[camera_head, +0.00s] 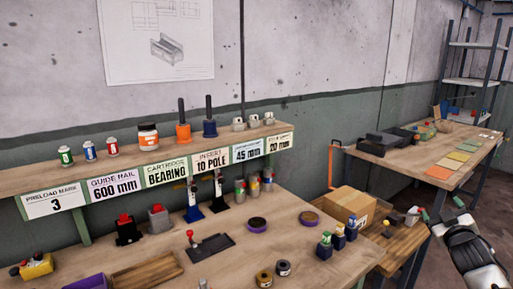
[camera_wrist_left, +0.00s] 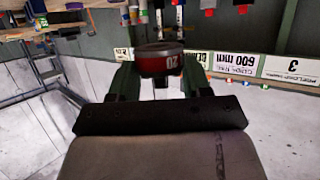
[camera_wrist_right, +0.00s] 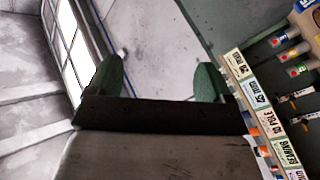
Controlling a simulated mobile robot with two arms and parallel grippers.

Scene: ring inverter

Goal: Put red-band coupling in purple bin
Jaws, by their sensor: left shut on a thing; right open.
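The coupling sits between the green fingers, above the jaw base. My left gripper is not in the head view. A purple bin (camera_head: 86,283) is cut off by the bottom edge at the lower left of the head view; its inside is mostly out of sight. My right gripper (camera_head: 441,208) is at the right edge of the head view, off the bench. In the right wrist view, its green fingers (camera_wrist_right: 160,78) are apart with nothing between them.
A labelled shelf (camera_head: 160,165) runs behind. A cardboard box (camera_head: 350,205) stands at right.

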